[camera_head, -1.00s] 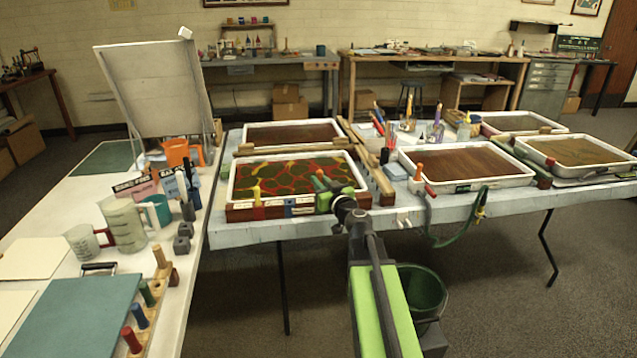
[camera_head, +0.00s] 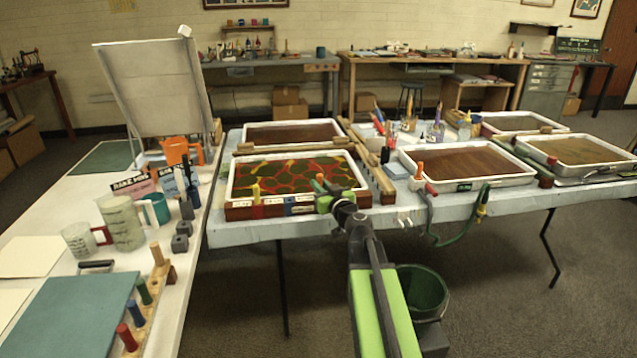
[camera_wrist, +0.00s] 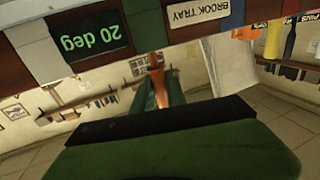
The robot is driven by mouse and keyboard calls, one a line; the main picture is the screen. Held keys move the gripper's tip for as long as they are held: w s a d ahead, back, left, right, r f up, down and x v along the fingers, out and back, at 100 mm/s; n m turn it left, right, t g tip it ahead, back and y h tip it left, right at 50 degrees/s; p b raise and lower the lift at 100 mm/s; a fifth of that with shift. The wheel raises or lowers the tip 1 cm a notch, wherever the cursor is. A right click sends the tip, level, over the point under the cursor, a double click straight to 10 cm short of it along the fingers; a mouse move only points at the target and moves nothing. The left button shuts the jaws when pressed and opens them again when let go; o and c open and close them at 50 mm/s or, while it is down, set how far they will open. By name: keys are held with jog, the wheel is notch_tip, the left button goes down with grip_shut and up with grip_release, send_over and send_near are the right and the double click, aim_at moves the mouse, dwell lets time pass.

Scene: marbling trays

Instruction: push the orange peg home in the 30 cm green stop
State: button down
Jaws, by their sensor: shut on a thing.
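My gripper (camera_head: 323,188) is at the front right corner of the near left marbling tray (camera_head: 250,211). Its green fingers also show in the wrist view (camera_wrist: 157,92), shut on the orange peg (camera_wrist: 158,68). The peg's orange top (camera_head: 320,178) shows just above the fingers in the head view. How deep the peg sits cannot be told. A green "20 deg" display (camera_wrist: 93,35) and a "BROOK TRAY" label (camera_wrist: 198,12) are on the tray front in the wrist view.
A yellow peg (camera_head: 256,192) stands at the tray's front left. A wooden rail (camera_head: 377,178) runs along its right side. Another orange peg (camera_head: 420,170) stands by the middle tray (camera_head: 470,182). A green bucket (camera_head: 422,290) is on the floor.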

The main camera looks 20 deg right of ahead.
jog(key=shift+f+b, duration=1.05)
jog(key=shift+f, duration=0.1)
jog(key=shift+r, duration=0.1)
jog(key=c, duration=1.3)
grip_release()
jog(key=shift+s, duration=0.1)
